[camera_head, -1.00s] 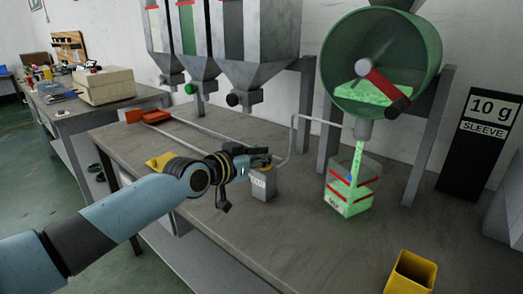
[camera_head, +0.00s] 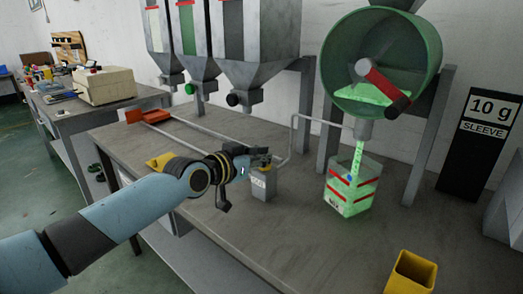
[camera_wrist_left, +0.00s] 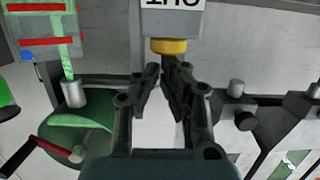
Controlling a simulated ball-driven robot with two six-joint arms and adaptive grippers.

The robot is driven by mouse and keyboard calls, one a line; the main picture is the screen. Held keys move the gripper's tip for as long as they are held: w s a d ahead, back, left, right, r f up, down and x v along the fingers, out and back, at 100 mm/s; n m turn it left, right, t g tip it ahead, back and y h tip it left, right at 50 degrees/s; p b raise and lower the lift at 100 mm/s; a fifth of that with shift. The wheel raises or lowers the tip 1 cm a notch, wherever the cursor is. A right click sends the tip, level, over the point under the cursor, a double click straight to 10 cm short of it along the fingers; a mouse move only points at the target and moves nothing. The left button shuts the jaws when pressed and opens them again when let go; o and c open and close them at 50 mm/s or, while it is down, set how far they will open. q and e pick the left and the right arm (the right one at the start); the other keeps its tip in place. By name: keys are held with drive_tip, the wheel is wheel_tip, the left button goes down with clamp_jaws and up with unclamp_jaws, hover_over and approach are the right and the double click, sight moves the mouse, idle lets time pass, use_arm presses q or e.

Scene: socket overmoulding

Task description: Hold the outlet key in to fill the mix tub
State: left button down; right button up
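The outlet key is a yellow button (camera_wrist_left: 168,46) on a grey labelled box (camera_head: 263,186). My left gripper (camera_head: 262,160) is at the top of this box. In the left wrist view its fingertips (camera_wrist_left: 163,70) are close together at the yellow key and seem to press on it. Nothing is seen between the fingers. The mix tub (camera_head: 350,188) is clear with red bands and stands under the outlet of the green drum (camera_head: 425,52). A green stream (camera_head: 357,155) runs from the outlet into the tub. Green material fills much of it. My right gripper is not in view.
Grey hoppers (camera_head: 262,60) stand at the back. A yellow open container (camera_head: 411,273) is at the front right of the bench (camera_head: 240,235). A black "10 g sleeve" display (camera_head: 480,140) stands at the right. A bent grey pipe (camera_head: 294,135) rises behind the key box.

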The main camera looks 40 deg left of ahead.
use_arm(q)
drive_tip(key=shift+s+f, duration=0.25)
drive_tip(key=shift+f, duration=0.4)
drive_tip(key=r+p, duration=0.2)
drive_tip(key=r, duration=0.1)
drive_tip(key=r+p, duration=0.1)
drive_tip(key=r, duration=0.1)
drive_tip(key=shift+w+p, duration=0.3)
drive_tip(key=shift+p, duration=0.1)
drive_tip(key=p+v, duration=0.4)
drive_tip(key=v, duration=0.6)
drive_tip(key=shift+r, duration=0.2)
drive_tip(key=shift+a, duration=0.1)
idle(0.5)
